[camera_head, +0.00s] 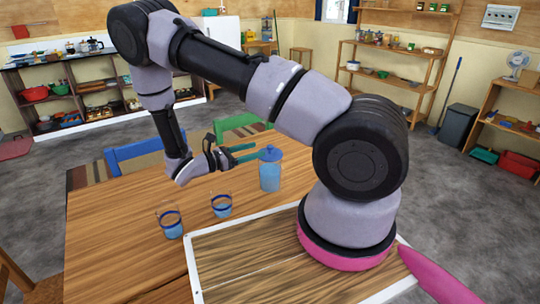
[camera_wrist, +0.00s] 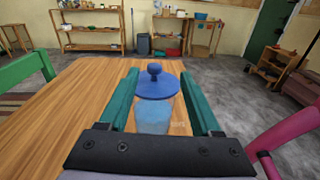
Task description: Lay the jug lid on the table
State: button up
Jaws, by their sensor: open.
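The blue jug lid (camera_head: 270,153) with its round knob sits on top of the clear jug (camera_head: 270,177), which holds blue liquid and stands upright on the wooden table (camera_head: 120,220). My gripper (camera_head: 254,152) has two teal fingers and is open, just left of the lid in the head view. In the wrist view the lid (camera_wrist: 157,86) shows between the spread fingers, near their tips, with the jug (camera_wrist: 153,118) below it. The fingers hold nothing, and I cannot tell whether one touches the lid.
Two glasses with blue liquid, a nearer one (camera_head: 171,224) and a farther one (camera_head: 221,204), stand left of the jug. A blue chair (camera_head: 135,152) and a green chair (camera_head: 238,123) are at the far table edge. Bare tabletop lies left of the glasses.

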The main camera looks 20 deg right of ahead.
aim_at(277, 150)
jog(key=shift+w+d+f+n+t, duration=0.2)
jog(key=shift+d+f+n+t, duration=0.1)
jog(key=shift+f+n+t, duration=0.25)
jog(key=d, duration=0.3)
jog(key=w+d, duration=0.1)
jog(key=d, duration=0.2)
jog(key=w+d, duration=0.1)
jog(key=d, duration=0.2)
jog(key=shift+d+f, duration=0.2)
jog(key=shift+d, duration=0.15)
grip_shut()
